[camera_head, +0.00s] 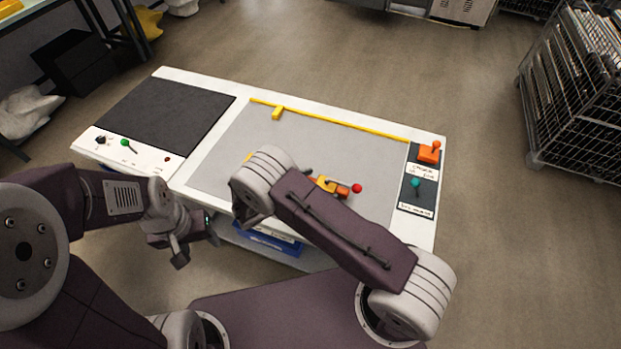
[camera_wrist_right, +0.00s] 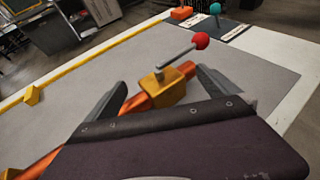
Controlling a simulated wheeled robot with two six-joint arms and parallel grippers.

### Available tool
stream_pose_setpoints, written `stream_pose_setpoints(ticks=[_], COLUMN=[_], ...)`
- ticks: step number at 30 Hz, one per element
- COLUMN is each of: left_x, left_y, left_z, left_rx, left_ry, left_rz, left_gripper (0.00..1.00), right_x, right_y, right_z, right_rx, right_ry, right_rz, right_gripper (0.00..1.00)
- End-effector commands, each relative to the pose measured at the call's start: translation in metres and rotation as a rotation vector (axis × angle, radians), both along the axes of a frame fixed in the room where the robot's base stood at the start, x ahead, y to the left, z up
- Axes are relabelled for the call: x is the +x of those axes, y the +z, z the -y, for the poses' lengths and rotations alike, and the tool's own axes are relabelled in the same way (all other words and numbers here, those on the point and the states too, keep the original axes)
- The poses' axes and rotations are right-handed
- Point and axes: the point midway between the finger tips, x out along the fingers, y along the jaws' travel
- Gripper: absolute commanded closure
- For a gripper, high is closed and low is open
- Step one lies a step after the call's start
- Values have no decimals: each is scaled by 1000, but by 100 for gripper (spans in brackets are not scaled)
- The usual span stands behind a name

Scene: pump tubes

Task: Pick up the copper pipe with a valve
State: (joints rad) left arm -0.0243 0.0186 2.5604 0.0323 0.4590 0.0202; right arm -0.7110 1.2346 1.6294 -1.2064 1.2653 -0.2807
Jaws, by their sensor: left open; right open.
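The copper pipe with a valve lies on the grey panel of the table. Its yellow valve body (camera_head: 325,184) and red lever knob (camera_head: 356,188) show beside my right arm in the head view; the arm hides much of the rest. In the right wrist view the orange pipe (camera_wrist_right: 138,104) runs from lower left to the yellow valve block (camera_wrist_right: 165,88), with a grey lever and red ball above. My right gripper (camera_wrist_right: 162,78) is open, its fingers on either side of the pipe's valve end. My left gripper (camera_head: 181,245) is open and empty, off the table's front edge.
A yellow strip (camera_head: 330,119) with a small yellow block (camera_head: 278,112) lines the panel's back edge. A dark mat (camera_head: 165,115) covers the table's left. Orange (camera_head: 429,153) and teal (camera_head: 416,184) levers stand at its right. A blue bin (camera_head: 262,243) is below the front edge.

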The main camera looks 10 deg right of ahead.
Motion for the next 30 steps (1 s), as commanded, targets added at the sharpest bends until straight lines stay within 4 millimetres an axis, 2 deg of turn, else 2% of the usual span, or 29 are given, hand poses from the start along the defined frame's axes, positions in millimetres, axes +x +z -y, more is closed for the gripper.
stream_pose_setpoints(ticks=[1,7,8,18,30], left_x=[0,0,0,0,0], left_y=[-4,-3,-3,-3,-3], left_z=[0,0,0,0,0], left_rx=[0,0,0,0,0], left_ry=[0,-1,0,0,0], left_rz=[0,0,0,0,0], left_gripper=[46,46,46,46,46], right_x=[1,1,1,1,1], right_y=[-5,-4,-4,-4,-5], right_z=[1,1,1,1,1], right_rx=[0,0,0,1,2], right_ry=[1,3,3,2,1], right_rz=[0,0,0,-1,-1], right_gripper=[0,0,6,99,100])
